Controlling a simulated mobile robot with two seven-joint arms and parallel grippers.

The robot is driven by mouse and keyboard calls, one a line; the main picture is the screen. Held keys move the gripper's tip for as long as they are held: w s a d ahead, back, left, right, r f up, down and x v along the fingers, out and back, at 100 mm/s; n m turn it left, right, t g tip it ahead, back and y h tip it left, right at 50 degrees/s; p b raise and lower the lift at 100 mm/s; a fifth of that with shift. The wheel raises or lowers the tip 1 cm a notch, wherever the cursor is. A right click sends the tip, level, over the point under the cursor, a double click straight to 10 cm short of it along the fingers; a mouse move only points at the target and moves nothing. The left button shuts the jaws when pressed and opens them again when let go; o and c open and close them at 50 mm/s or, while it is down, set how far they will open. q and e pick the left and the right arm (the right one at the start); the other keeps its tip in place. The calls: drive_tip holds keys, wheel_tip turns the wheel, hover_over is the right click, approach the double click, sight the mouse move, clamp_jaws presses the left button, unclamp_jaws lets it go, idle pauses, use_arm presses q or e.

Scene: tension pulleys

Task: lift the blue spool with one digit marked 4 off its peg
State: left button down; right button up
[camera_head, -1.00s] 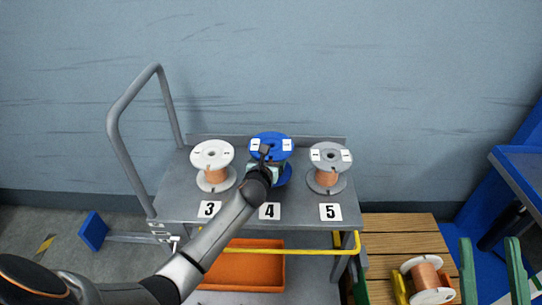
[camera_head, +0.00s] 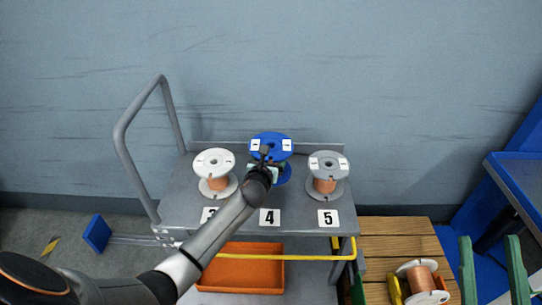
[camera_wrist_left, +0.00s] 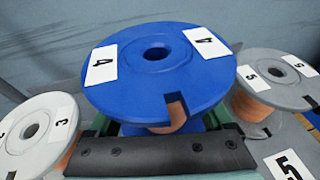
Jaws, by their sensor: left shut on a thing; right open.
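The blue spool (camera_head: 271,143) stands upright between its neighbours above the label 4 on the cart. Its top flange bears two white labels marked 4 in the left wrist view (camera_wrist_left: 160,80), with a dark centre hole. My left gripper (camera_head: 265,167) is shut on this spool from the front, below the top flange; the green fingers are mostly hidden. The peg does not show, and I cannot tell how much of it is inside the spool. My right gripper (camera_head: 490,270) is at the lower right, open, its two green fingers apart and empty.
A white spool marked 3 (camera_head: 213,162) stands close left and a grey spool marked 5 (camera_head: 328,164) close right on the grey cart (camera_head: 175,208). An orange bin (camera_head: 240,272) sits below. A copper-wound spool (camera_head: 422,280) lies on the wooden surface (camera_head: 395,236).

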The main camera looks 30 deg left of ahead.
sight(272, 144)
use_arm(q)
drive_tip(key=shift+r, duration=0.15)
idle(0.6)
drive_tip(key=shift+w+r+p, duration=0.1)
drive_tip(key=shift+p, duration=0.25)
drive_tip(key=shift+r+p, duration=1.65)
drive_tip(key=shift+p, duration=0.35)
drive_tip(key=shift+r, duration=0.1)
drive_tip(key=shift+r+p, duration=1.45)
drive_tip(key=shift+p, duration=0.45)
drive_tip(key=shift+r, duration=0.1)
wheel_tip(272, 144, up, 4)
drive_tip(key=p, duration=0.4)
